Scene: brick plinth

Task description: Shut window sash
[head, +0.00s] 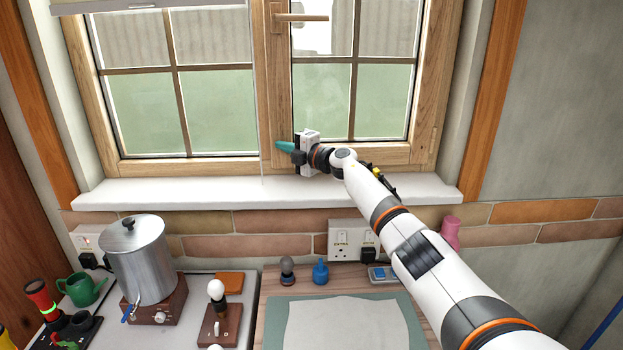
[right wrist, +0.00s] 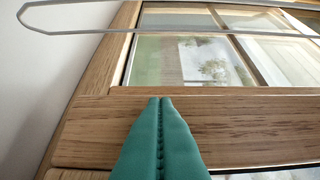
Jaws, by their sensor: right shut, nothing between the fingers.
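The window sash (head: 424,80) is the right-hand wooden casement, with a lever handle (head: 302,17) on its left stile. In the head view it looks near its frame; I cannot tell whether a small gap remains. My right gripper (head: 280,146) is at the sash's lower left corner, just above the sill, its teal fingers pointing left. In the right wrist view the fingers (right wrist: 160,102) are pressed together and empty, in front of a wooden rail (right wrist: 225,125). I cannot tell whether they touch it. My left gripper is not in view.
The white sill (head: 230,190) is clear. A thin pale cord (head: 260,120) hangs left of the sash.

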